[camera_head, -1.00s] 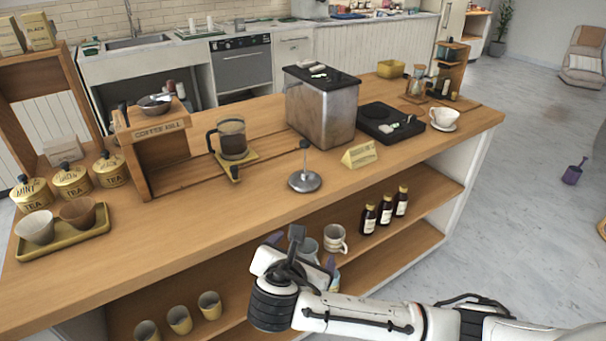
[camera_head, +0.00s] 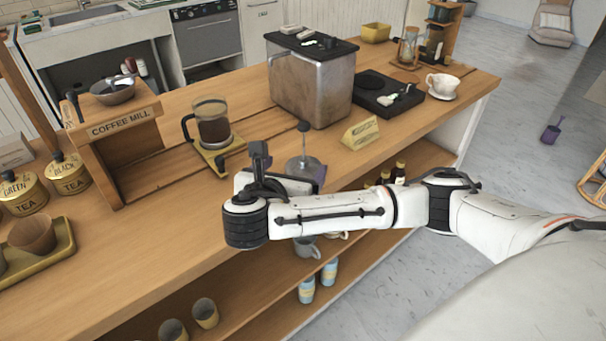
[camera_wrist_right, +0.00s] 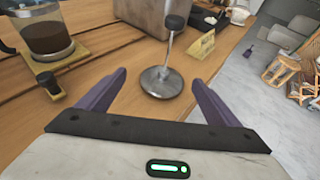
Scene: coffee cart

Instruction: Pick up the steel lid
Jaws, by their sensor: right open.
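The steel lid (camera_wrist_right: 161,83) is a round metal disc with a thin upright rod and a black knob on top. It lies on the wooden counter. In the head view the lid (camera_head: 304,160) is partly hidden behind my right gripper (camera_head: 290,178). In the right wrist view my right gripper (camera_wrist_right: 158,95) is open, with its two purple fingers apart on either side of the lid and nothing between them at the tips. The lid is just beyond the fingertips. My left gripper is not in view.
A glass coffee press (camera_head: 212,125) stands on a yellow stand left of the lid. A steel box (camera_head: 312,85) stands behind it, and a yellow sign (camera_head: 360,133) to its right. The wooden coffee mill box (camera_head: 125,150) is further left. Bare counter surrounds the lid.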

